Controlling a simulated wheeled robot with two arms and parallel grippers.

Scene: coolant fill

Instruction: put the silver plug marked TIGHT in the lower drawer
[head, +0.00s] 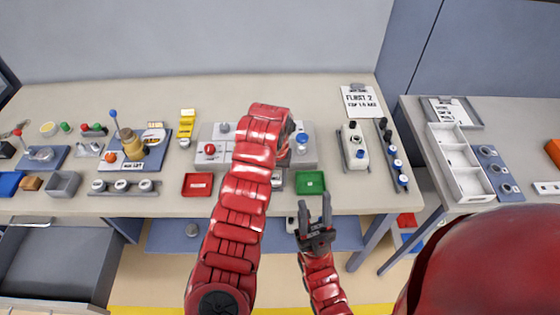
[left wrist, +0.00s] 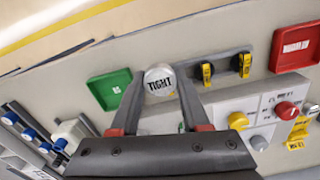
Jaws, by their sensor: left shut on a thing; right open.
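The silver plug (left wrist: 158,76), a round cap marked TIGHT, is between the fingertips of my left gripper (left wrist: 159,86) in the left wrist view. The gripper is shut on it, above the bench. In the head view my left arm reaches over the bench middle and hides the plug and most of that gripper. A grey drawer (head: 58,262) stands pulled out at the lower left of the head view, and its visible inside looks empty. I cannot tell from its place whether it is the lower one. My right gripper (head: 315,208) is open and empty, by the bench's front edge.
A red tray (head: 197,185) and a green tray (head: 310,182) lie near the front edge, beside a grey control panel (head: 301,151). Several fittings and bins crowd the bench's left. A side table (head: 510,115) with a white divided tray (head: 459,163) stands at right.

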